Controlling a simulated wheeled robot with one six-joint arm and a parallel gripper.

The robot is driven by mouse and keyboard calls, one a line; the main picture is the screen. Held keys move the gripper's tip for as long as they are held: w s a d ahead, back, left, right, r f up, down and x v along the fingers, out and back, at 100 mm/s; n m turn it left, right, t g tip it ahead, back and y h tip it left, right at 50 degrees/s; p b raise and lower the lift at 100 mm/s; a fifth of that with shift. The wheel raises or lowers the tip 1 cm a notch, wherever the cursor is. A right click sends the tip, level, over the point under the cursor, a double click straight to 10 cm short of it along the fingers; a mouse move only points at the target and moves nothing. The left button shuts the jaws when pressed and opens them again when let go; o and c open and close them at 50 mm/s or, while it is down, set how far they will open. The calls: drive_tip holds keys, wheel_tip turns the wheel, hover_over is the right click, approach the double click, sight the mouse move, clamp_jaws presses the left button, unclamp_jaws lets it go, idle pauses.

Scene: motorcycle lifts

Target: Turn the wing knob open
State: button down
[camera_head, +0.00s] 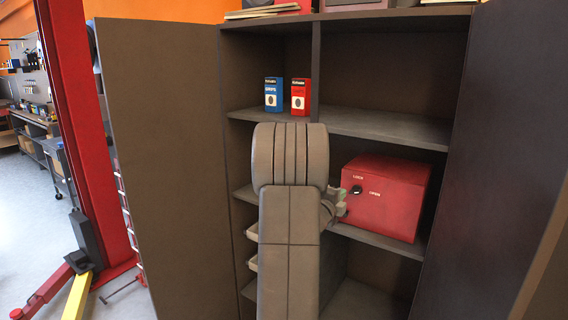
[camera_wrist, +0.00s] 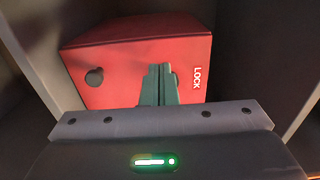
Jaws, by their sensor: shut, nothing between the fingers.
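A red box (camera_head: 398,203) stands on a cabinet shelf, marked LOCK and OPEN on its front. A small dark knob (camera_head: 357,190) sits just below the word LOCK and left of OPEN. My gripper (camera_head: 341,208) is shut and empty, close to the lower left of the knob. In the wrist view, the green fingers (camera_wrist: 158,84) are together in front of the red box (camera_wrist: 140,52), beside LOCK.
A dark round piece (camera_wrist: 94,77) shows on the box face, left of my fingers. A blue carton (camera_head: 273,95) and a red carton (camera_head: 301,97) stand on the shelf above. The open cabinet doors flank the shelves; an upright divider is behind my arm.

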drive_tip(key=shift+w+d, duration=0.2)
drive_tip(key=shift+w, duration=0.15)
drive_tip(key=shift+s+d+b, duration=0.2)
drive_tip(key=shift+b, duration=0.1)
idle(0.4)
drive_tip(key=shift+r+b, duration=0.35)
drive_tip(key=shift+b, duration=0.4)
drive_tip(key=shift+w+a, duration=0.15)
drive_tip(key=shift+w, duration=0.05)
drive_tip(key=shift+s+a+f, duration=0.1)
drive_tip(key=shift+s+a, duration=0.15)
drive_tip(key=shift+a, duration=0.1)
drive_tip(key=shift+b+v, duration=0.9)
drive_tip(key=shift+v, duration=1.75)
